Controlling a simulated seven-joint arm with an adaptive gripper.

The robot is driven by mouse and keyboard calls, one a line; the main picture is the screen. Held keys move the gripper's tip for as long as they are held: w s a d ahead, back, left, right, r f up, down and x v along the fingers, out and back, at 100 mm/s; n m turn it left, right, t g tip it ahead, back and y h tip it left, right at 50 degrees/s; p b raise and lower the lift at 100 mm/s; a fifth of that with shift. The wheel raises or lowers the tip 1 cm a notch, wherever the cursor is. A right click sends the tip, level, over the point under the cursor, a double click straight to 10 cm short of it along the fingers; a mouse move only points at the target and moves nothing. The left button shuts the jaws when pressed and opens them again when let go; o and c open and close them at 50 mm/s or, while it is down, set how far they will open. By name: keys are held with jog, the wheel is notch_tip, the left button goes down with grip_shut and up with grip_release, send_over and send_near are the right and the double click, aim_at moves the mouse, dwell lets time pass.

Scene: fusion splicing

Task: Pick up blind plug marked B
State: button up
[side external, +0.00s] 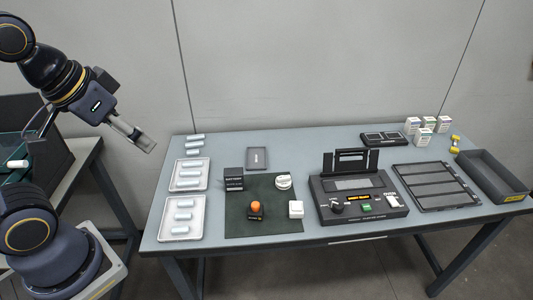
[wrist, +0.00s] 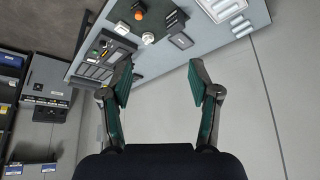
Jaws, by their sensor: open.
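Several pale blue-grey cylinders lie at the left of the table. Some are loose at the back, including one cylinder (side external: 195,143); others lie in an upper white tray (side external: 173,181) and a lower white tray (side external: 199,216). No letter is legible on any, so I cannot tell which plug is marked B. My gripper (side external: 140,139) is raised left of the table, above its height and away from the cylinders. In the wrist view my gripper (wrist: 160,80) is open, with nothing between its green-padded fingers; the table is at the top of that view.
A dark green mat (side external: 237,225) holds an orange-topped item (side external: 256,206) and small white items. Right of it stand a black splicer-like device (side external: 355,198), a slotted black tray (side external: 435,186) and a grey bin (side external: 490,176). Small boxes (side external: 423,136) stand at the back right.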

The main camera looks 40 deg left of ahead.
jog(key=shift+o, duration=0.6)
